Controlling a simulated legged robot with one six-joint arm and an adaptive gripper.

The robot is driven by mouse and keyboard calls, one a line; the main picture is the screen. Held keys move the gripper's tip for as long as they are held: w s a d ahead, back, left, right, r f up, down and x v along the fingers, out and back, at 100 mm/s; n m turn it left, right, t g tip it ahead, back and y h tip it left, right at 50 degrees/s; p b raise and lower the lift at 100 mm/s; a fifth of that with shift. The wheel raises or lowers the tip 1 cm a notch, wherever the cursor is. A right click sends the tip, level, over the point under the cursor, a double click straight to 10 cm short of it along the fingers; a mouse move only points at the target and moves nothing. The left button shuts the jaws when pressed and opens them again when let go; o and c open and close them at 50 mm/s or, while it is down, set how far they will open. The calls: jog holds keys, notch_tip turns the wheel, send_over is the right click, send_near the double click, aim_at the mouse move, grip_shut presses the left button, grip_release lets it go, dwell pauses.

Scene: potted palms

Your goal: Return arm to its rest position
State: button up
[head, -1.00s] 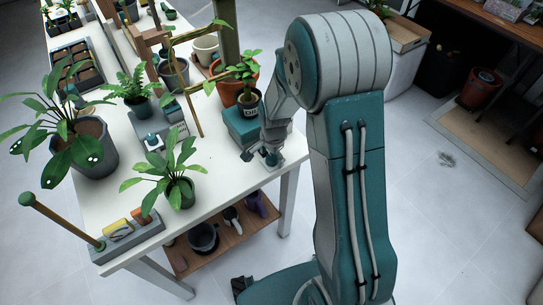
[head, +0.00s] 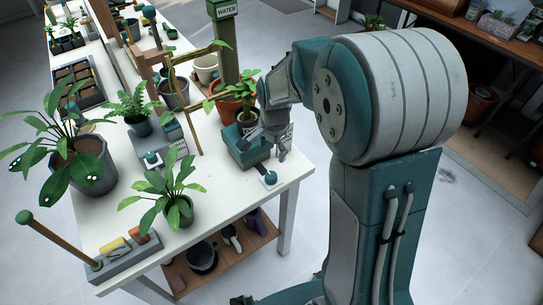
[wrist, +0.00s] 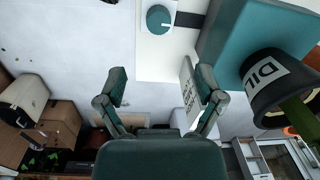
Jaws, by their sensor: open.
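My gripper (head: 273,140) is raised above the near right corner of the white table (head: 225,195), beside a small potted plant. A teal knob on a white plate (head: 270,178) lies on the table below the gripper; the knob also shows at the top of the wrist view (wrist: 158,19). My bent arm fills the right of the head view.
A teal box (head: 243,151) carries the small pot, labelled DIL… in the wrist view (wrist: 268,85). A leafy plant (head: 170,195) stands left of the knob. A white printed card (wrist: 188,88) appears beside the right finger; contact is unclear.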

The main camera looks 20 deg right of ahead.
dwell(0.4)
jog(key=s+r+n+t, duration=0.2)
jog(key=s+r+n, duration=0.4)
jog(key=s, duration=0.4)
jog(key=s+r+n+t, duration=0.3)
jog(key=s+r+n, duration=0.3)
jog(key=s+r, duration=0.3)
jog(key=shift+s+a+r, duration=0.15)
jog(key=shift+s+r, duration=0.15)
jog(key=shift+s, duration=0.45)
